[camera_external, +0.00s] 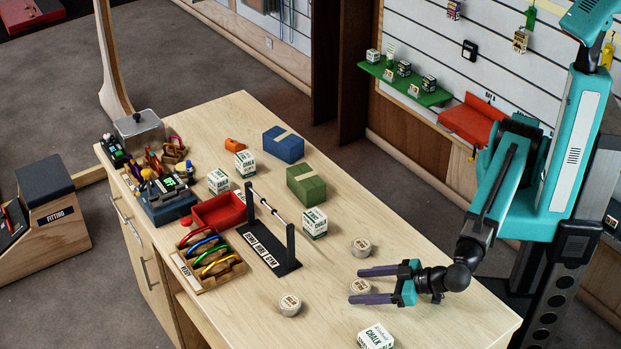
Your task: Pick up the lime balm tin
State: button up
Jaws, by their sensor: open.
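Three small round pale tins with printed lids stand on the wooden counter. One tin (360,287) shows between the two fingers of my gripper (356,286), near their tips. A second tin (361,246) stands just behind the upper finger. A third tin (290,304) stands to the left, towards the counter's front edge. The lid print is too small for me to tell which is the lime balm tin. My gripper is open, its purple fingers pointing left. I cannot tell how high the fingers are above the counter or whether they touch the tin.
White chalk boxes stand at the front (376,337) and behind the tins (314,223). A black stand with a bar (273,240) rises left of the tins. Green (306,184) and blue (283,145) blocks lie further back. The counter (440,318) is clear on the right.

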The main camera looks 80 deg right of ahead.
jog(key=shift+w+d+f, duration=0.1)
jog(key=shift+w+f, duration=0.15)
jog(key=shift+w, duration=0.4)
jog(key=c, duration=1.1)
